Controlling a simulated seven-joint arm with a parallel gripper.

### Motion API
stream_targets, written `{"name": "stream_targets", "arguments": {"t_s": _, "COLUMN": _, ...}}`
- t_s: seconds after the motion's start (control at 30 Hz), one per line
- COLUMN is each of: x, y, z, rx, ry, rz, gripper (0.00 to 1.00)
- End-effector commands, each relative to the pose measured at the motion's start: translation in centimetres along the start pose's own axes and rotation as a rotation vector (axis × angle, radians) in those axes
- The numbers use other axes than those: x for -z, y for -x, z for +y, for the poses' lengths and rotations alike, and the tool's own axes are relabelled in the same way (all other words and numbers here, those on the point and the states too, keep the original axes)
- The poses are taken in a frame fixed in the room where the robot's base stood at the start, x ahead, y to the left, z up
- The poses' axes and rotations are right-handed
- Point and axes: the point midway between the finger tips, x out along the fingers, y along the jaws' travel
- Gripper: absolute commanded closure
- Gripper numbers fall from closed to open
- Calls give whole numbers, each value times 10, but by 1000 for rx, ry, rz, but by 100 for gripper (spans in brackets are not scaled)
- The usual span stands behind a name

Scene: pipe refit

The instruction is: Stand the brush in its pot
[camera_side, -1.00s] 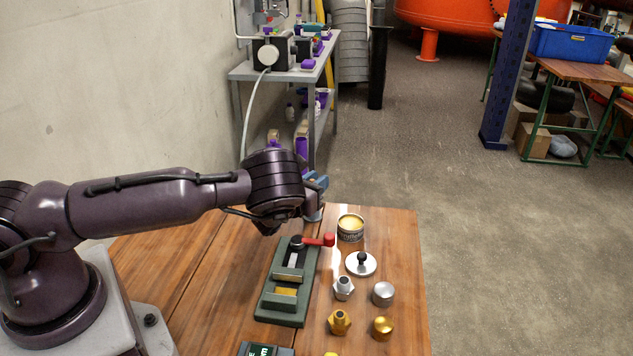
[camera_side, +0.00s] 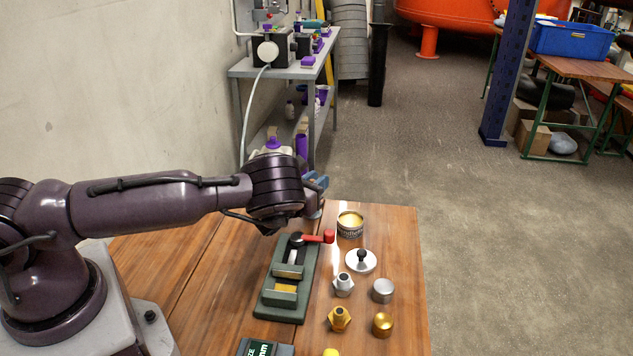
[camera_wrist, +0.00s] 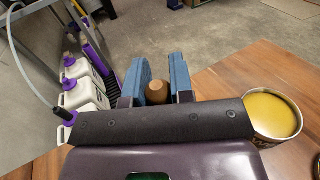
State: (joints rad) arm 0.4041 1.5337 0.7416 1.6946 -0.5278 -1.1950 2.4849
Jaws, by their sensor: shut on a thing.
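My gripper (camera_wrist: 157,84) has blue jaws and is shut on the brush (camera_wrist: 157,93). Only the rounded end of its brown wooden handle shows between the jaws in the wrist view; the rest is hidden. In the side view, the blue fingers of my gripper (camera_side: 316,190) are partly hidden behind my wrist, near the table's back edge, and the brush cannot be made out. The pot (camera_side: 350,225) is a round open tin with yellow contents and a dark-lettered label. It stands at the table's back right, to the right of my gripper; it also shows in the wrist view (camera_wrist: 272,117).
A green vise (camera_side: 287,290) with a red handle (camera_side: 326,237) lies left of the pot. A lid with a black knob (camera_side: 361,261) and several metal fittings stand in front.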

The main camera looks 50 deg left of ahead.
Motion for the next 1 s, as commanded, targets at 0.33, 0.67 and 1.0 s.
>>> {"name": "stream_targets", "arguments": {"t_s": 0.33, "x": 6, "y": 0, "z": 0, "rx": 1, "ry": 0, "rz": 0, "gripper": 100}}
{"name": "stream_targets", "arguments": {"t_s": 0.67, "x": 7, "y": 0, "z": 0, "rx": 1, "ry": 0, "rz": 0, "gripper": 100}}
{"name": "stream_targets", "arguments": {"t_s": 1.0, "x": 9, "y": 0, "z": 0, "rx": 0, "ry": 1, "rz": 0, "gripper": 100}}
